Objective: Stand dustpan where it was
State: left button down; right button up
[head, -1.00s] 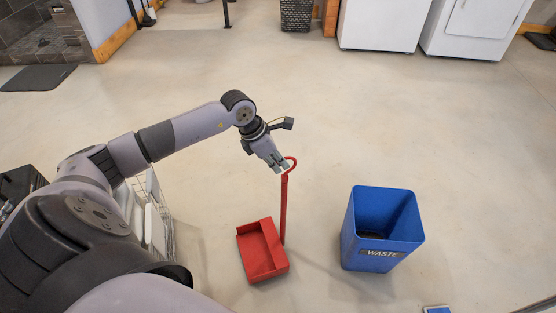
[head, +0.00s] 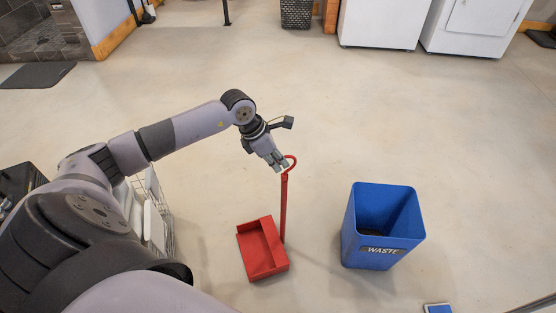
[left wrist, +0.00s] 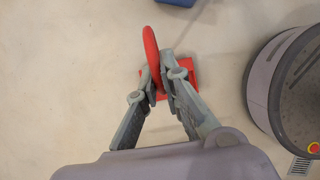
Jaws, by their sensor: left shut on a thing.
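The red dustpan (head: 262,250) stands on the concrete floor in the middle of the head view, its pan at the bottom and its long handle rising upright to a loop at the top. My left gripper (head: 281,167) is at the top of the handle, shut on the loop. In the left wrist view the fingers (left wrist: 160,82) close around the red loop (left wrist: 151,52), and part of the pan (left wrist: 190,75) shows below, mostly hidden by the fingers. My right gripper is not in view.
A blue waste bin (head: 382,228) stands to the right of the dustpan with a clear gap. A wire rack (head: 155,215) with white items stands at the left, beside my arm. A blue-and-white object (head: 437,309) lies at the bottom edge. Floor beyond is open.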

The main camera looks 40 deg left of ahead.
pick_arm(q)
jog(key=shift+f, duration=0.1)
jog(key=c, duration=1.7)
grip_release()
jog(key=v, duration=1.2)
